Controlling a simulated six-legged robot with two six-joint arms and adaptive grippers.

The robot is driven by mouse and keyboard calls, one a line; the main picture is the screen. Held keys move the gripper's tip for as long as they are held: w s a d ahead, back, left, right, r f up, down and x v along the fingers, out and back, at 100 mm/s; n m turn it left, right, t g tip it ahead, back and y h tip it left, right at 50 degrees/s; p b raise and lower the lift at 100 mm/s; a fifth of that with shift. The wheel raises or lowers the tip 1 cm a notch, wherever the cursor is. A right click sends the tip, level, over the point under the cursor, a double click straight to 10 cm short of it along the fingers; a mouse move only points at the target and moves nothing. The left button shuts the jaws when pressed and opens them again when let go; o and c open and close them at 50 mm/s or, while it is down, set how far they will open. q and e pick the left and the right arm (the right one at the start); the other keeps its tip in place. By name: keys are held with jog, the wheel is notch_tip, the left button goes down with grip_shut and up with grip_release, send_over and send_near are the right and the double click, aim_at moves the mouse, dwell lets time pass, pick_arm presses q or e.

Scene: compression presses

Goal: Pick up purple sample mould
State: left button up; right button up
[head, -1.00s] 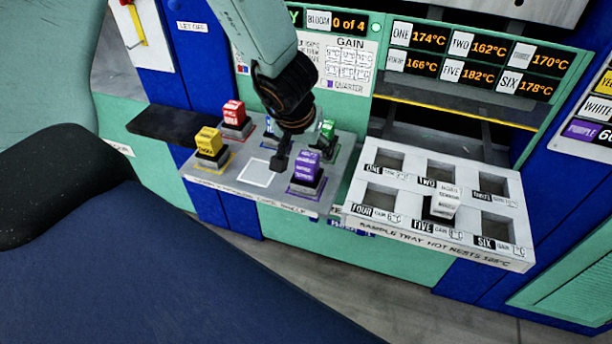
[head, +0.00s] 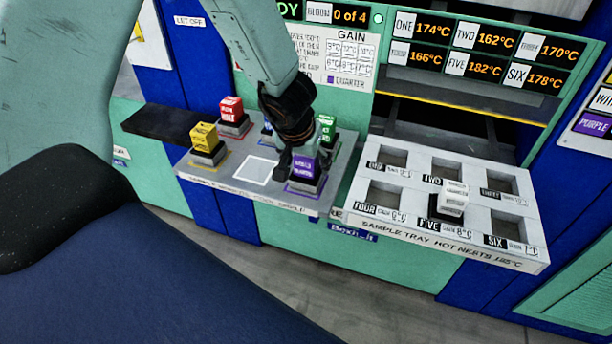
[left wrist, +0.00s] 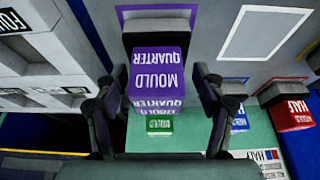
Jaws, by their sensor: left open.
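The purple mould (head: 304,166), labelled "MOULD QUARTER", stands upright on its dark base on the grey shelf (head: 226,182). My left gripper (head: 298,158) is down at the mould from behind and above in the head view. In the left wrist view the purple mould (left wrist: 157,78) sits between the two open fingers of my left gripper (left wrist: 158,95), one on each side; a small gap seems to remain. My right gripper is not seen.
On the shelf stand a yellow mould (head: 205,137), a red mould (head: 232,109), a green mould (head: 327,125) and a mostly hidden blue mould (left wrist: 240,118). An empty white-outlined square (head: 256,170) lies left. The white sample tray (head: 395,222) at right holds a white mould (head: 453,197) at nest five.

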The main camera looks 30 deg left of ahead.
pick_arm(q)
jog(key=shift+d+r, duration=0.15)
jog(key=shift+d, duration=0.1)
jog(key=c, duration=0.4)
jog(key=shift+a, duration=0.15)
jog(key=c, duration=0.6)
grip_shut()
